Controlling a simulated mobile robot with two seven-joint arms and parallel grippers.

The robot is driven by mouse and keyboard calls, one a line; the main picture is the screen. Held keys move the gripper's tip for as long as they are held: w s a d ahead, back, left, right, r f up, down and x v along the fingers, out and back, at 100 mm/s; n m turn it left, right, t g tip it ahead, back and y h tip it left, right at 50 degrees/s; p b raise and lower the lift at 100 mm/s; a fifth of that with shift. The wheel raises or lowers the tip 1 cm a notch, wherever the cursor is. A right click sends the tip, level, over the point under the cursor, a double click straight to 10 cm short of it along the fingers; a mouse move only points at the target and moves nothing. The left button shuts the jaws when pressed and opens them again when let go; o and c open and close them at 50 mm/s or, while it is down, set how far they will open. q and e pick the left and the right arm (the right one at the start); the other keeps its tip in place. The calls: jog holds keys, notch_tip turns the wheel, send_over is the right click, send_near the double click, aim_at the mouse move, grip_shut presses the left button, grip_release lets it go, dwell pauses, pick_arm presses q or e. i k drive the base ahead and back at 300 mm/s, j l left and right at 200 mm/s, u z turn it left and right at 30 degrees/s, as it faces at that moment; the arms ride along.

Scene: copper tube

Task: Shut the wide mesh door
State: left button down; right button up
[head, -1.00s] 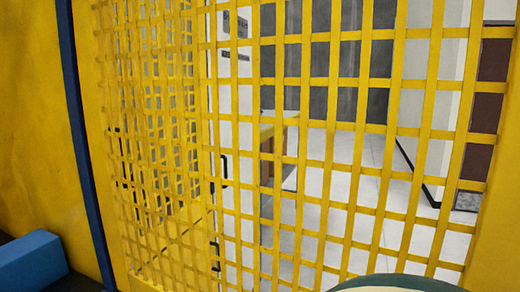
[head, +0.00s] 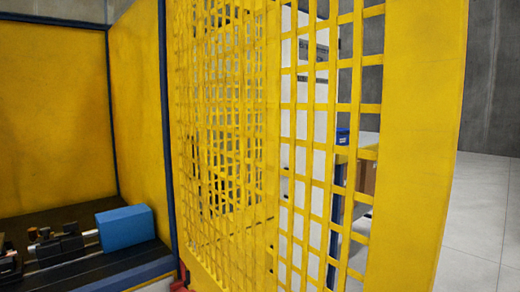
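The wide yellow mesh door (head: 412,150) fills the middle of the head view. It stands upright and appears swung out from the enclosure, with a broad solid frame along its right edge. Its left side is by the dark blue post (head: 166,130). More yellow mesh shows behind its grid, and I cannot tell where one panel ends and the other begins. No handle shows clearly on it. Neither of my grippers is in view.
To the left is a yellow-walled bay (head: 50,120) with a dark machine bed holding a blue block (head: 125,228). A small red part (head: 181,274) shows at the door's lower left. Behind the mesh is a table with a blue bin (head: 342,136). Open grey floor (head: 475,215) lies right.

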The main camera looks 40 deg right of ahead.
aim_at(424, 60)
jog(key=k+l, duration=0.1)
jog(key=l, duration=0.25)
jog(key=k+l+u, duration=0.1)
jog(key=l, duration=0.25)
jog(key=k+l, duration=0.1)
jog(key=l, duration=0.25)
jog(key=l+u, duration=0.1)
jog(key=l, duration=0.8)
jog(key=i, duration=0.05)
